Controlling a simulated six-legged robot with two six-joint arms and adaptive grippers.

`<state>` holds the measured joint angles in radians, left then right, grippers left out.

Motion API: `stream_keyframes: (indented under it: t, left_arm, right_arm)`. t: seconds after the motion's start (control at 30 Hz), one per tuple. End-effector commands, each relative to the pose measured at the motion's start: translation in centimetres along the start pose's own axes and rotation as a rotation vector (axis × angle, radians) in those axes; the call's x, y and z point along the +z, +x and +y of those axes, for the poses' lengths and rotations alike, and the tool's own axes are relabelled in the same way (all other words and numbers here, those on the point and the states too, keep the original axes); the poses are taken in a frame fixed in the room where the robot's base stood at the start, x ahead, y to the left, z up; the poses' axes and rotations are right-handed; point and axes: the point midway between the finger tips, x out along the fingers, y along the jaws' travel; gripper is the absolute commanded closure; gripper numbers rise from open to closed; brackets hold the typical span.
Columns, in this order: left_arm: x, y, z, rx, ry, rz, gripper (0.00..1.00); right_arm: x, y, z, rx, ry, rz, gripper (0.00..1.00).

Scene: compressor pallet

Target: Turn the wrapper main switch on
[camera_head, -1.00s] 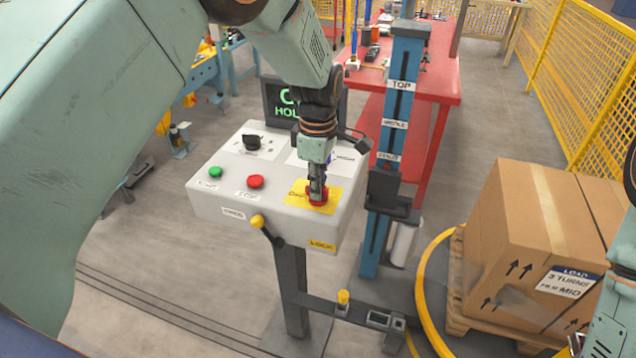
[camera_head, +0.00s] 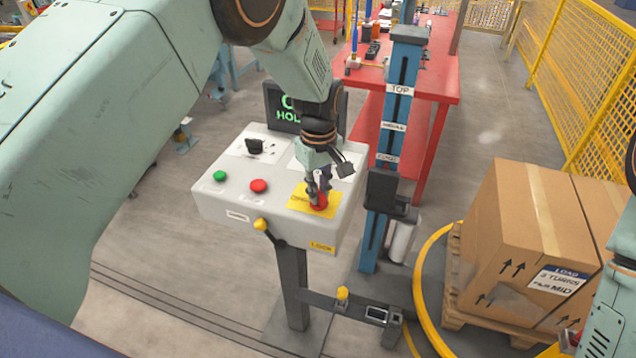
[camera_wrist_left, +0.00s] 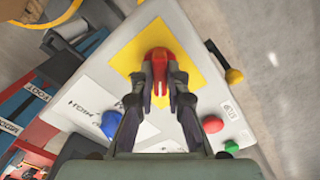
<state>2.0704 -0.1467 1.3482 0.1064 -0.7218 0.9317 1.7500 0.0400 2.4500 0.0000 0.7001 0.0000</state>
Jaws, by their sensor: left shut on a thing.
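The wrapper's control box (camera_head: 225,203) is a pale panel on a post. A red rotary switch (camera_head: 319,203) sits on its yellow plate (camera_head: 298,199) at the near right corner. My left gripper (camera_head: 319,190) points down at this switch and is shut on it. In the left wrist view the red switch (camera_wrist_left: 160,62) is between the two dark fingers (camera_wrist_left: 160,82), over the yellow plate (camera_wrist_left: 190,38). Whether the switch points to on or off is not readable. Part of my right arm shows at the right edge; its fingers cannot be made out.
The panel also carries a green button (camera_head: 220,176), a red button (camera_head: 259,186), a black knob (camera_head: 254,147) and a blue knob (camera_wrist_left: 110,123). A yellow-tipped lever (camera_head: 261,225) sticks out in front. A blue mast (camera_head: 393,130) stands close right, with a boxed load (camera_head: 520,225) beyond.

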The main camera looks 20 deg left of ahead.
Motion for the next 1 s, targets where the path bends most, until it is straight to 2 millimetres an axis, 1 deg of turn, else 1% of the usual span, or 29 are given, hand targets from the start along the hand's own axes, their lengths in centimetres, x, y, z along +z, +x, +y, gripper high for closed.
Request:
stream_keyframes:
  t: [0.03,0.6,0.8,1.0]
  left_arm:
    - [-0.1,-0.5,0.2,0.005,0.044,0.002,1.0]
    - [-0.2,-0.5,0.2,0.005,0.578,0.006,1.0]
    - [-0.2,-0.4,0.2,0.004,0.731,0.006,1.0]
    - [-0.2,-0.4,0.2,0.004,0.841,0.007,1.0]
  right_arm:
    - [0.0,-0.5,0.0,0.0,0.0,0.0,1.0]
    - [0.0,-2.4,0.0,0.0,0.0,0.0,1.0]
    - [0.0,-2.8,0.0,0.0,0.0,0.0,1.0]
    - [0.0,-3.0,0.0,0.0,0.0,0.0,1.0]
